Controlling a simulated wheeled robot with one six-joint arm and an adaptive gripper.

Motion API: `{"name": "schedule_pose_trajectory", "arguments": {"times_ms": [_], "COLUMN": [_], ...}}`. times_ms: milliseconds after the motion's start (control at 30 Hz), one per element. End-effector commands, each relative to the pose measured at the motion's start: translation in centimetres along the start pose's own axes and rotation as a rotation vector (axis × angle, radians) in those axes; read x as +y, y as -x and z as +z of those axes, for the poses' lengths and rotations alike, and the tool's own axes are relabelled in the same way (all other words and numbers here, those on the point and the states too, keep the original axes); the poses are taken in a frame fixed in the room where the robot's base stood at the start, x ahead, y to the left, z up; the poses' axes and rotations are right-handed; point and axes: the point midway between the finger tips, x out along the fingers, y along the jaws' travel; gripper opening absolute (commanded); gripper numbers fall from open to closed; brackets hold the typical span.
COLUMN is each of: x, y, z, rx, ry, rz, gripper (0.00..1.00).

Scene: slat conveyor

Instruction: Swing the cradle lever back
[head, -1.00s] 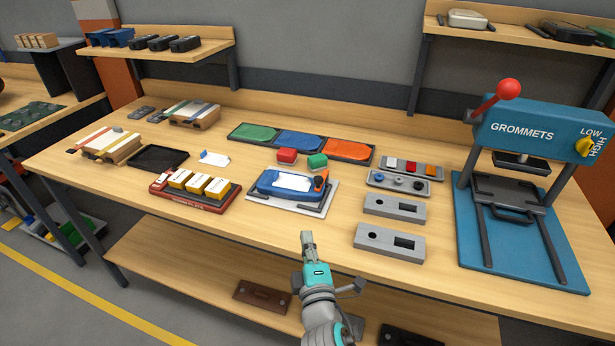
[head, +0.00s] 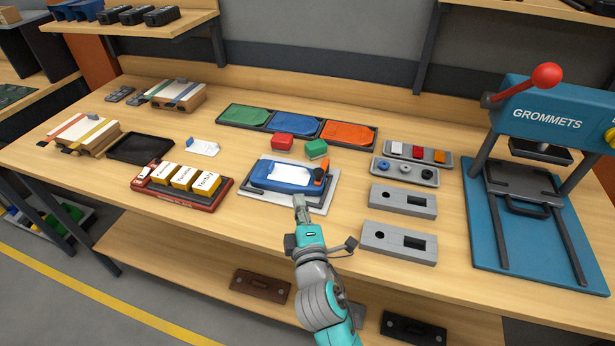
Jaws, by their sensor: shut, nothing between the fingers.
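The cradle (head: 262,188) is a dark frame on a light grey plate near the front middle of the bench. A blue device with a white label (head: 290,173) lies in it. A lever with an orange part (head: 321,174) and a dark end stands at the cradle's right side. My gripper (head: 299,207) is shut and empty. Its fingertips are at the front edge of the cradle's plate, in front and left of the lever. I cannot tell whether they touch the plate. The lever is not hidden by my arm.
Red (head: 282,142) and green (head: 316,148) blocks sit just behind the cradle. A red tray (head: 213,201) of yellow boxes stands to its left. Grey fixture blocks (head: 402,201) stand to its right, then the blue grommet press (head: 482,240).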

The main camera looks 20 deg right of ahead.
Motion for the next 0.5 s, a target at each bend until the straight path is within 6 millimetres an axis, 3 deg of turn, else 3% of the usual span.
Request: {"name": "schedule_pose_trajectory", "arguments": {"times_ms": [167, 500], "x": [0.1, 0.1], "y": [-1.1, -6.7], "z": [0.0, 0.0], "rx": [-0.001, -0.001], "ry": [-0.001, -0.001], "rz": [0.002, 0.002], "gripper": [0.00, 0.00]}}
